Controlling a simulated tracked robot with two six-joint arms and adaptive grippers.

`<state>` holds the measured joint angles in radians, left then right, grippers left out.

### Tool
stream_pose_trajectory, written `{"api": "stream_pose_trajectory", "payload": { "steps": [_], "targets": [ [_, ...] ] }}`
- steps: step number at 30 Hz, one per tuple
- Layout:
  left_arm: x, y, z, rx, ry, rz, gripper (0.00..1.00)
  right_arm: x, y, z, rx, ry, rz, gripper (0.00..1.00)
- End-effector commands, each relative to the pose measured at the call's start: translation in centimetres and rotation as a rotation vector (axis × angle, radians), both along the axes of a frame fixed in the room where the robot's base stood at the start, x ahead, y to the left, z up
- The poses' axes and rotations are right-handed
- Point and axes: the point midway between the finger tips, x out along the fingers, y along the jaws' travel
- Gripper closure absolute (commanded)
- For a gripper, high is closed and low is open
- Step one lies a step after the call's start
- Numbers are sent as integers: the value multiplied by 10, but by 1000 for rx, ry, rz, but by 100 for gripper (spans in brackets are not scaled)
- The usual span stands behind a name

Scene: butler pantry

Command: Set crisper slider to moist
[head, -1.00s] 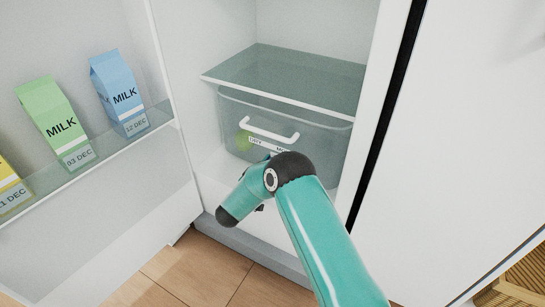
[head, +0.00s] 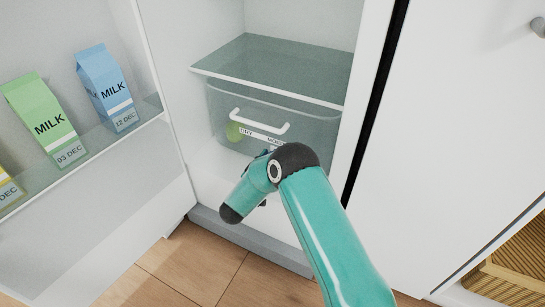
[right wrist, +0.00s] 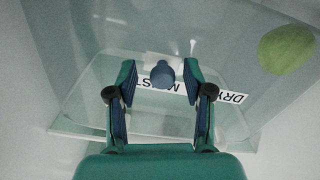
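The clear crisper drawer (head: 285,114) sits low in the open fridge, with a white handle (head: 258,126) and a label strip (head: 247,133) reading DRY on the left and MOIST, partly hidden, on the right. In the right wrist view the label appears upside down, with DRY (right wrist: 235,98) on the right. A blue slider knob (right wrist: 162,74) overlaps the MOIST lettering there. My right gripper (right wrist: 160,88) is open, one finger on each side of the knob in that view; contact cannot be seen. In the head view my right wrist hides most of the gripper.
A glass shelf (head: 275,70) covers the drawer from above. A green round item (head: 233,131) lies inside the drawer. The open fridge door at left holds a green milk carton (head: 46,118) and a blue one (head: 105,87). A woven basket (head: 515,270) is at lower right.

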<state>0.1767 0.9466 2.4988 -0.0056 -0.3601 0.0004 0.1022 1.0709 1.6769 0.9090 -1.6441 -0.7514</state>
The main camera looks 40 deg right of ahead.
Motion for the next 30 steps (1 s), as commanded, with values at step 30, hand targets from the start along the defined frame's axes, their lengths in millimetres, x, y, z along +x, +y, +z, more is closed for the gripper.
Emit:
{"api": "stream_pose_trajectory", "payload": {
  "steps": [30],
  "targets": [
    [0, 0, 1, 0, 0, 0, 60, -51, 106, -1, -1, 1, 3, 49]
  ]
}}
